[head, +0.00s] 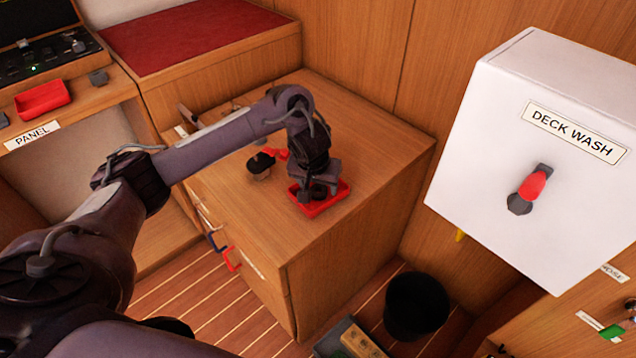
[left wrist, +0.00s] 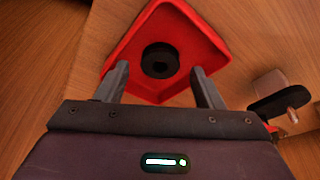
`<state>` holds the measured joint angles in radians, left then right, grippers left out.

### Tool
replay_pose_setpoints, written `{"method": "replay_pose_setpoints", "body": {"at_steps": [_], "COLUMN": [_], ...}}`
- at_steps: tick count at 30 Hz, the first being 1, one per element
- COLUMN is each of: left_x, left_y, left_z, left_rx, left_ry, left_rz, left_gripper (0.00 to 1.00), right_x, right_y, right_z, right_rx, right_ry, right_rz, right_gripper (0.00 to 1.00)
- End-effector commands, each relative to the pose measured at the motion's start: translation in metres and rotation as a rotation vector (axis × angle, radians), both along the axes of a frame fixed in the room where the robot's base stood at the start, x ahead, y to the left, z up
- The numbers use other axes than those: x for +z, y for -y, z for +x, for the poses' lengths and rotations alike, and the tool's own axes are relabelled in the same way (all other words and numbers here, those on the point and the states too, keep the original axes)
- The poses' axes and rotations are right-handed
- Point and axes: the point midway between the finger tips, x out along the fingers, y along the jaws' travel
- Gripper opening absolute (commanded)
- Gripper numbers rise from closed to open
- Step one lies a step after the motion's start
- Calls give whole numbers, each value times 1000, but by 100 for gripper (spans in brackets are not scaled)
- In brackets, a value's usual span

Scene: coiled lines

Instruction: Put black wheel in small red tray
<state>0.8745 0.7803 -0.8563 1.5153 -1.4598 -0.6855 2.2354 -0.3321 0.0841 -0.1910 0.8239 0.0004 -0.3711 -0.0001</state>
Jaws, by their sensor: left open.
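The black wheel (left wrist: 160,61), a dark disc with a hole, lies flat inside the small red tray (left wrist: 213,52) in the left wrist view. The tray also shows in the head view (head: 342,196), on the wooden cabinet top near its front corner. My left gripper (head: 316,190) points down over the tray. Its fingers (left wrist: 162,85) are open, one on each side of the tray's near part, and nothing is between them. In the head view the gripper largely hides the wheel. My right gripper is in neither view.
A black-topped object (head: 261,163) and a red piece (head: 274,152) stand left of the tray on the cabinet top (head: 370,140). Another red tray (head: 42,99) sits on the panel shelf. A white deck wash box (head: 480,130) is at right. A black bin (head: 416,306) stands on the floor.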

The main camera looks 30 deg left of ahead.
Motion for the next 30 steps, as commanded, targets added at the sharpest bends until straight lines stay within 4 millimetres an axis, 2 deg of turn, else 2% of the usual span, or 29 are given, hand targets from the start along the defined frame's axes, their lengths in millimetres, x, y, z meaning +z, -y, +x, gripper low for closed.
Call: {"method": "replay_pose_setpoints", "body": {"at_steps": [1,6,7,9,12,16,21,30], "left_x": [13,37,44,61,78,93,100,99], "left_y": [0,1,1,2,4,5,6,6], "left_z": [-2,-9,-10,-14,-20,-26,-30,-30], "left_rx": [-1,-2,-2,-3,-1,-1,0,0], "left_ry": [1,2,2,3,2,2,-1,-1], "left_rz": [1,2,2,2,3,2,0,0], "left_gripper": [61,61,61,61,61,61,61,61], "right_x": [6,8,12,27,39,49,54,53], "right_y": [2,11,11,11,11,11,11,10], "right_z": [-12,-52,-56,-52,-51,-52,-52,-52], "right_rx": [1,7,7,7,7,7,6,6], "right_ry": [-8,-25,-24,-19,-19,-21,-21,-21], "right_rz": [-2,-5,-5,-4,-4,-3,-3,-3], "right_gripper": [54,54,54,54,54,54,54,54]}}
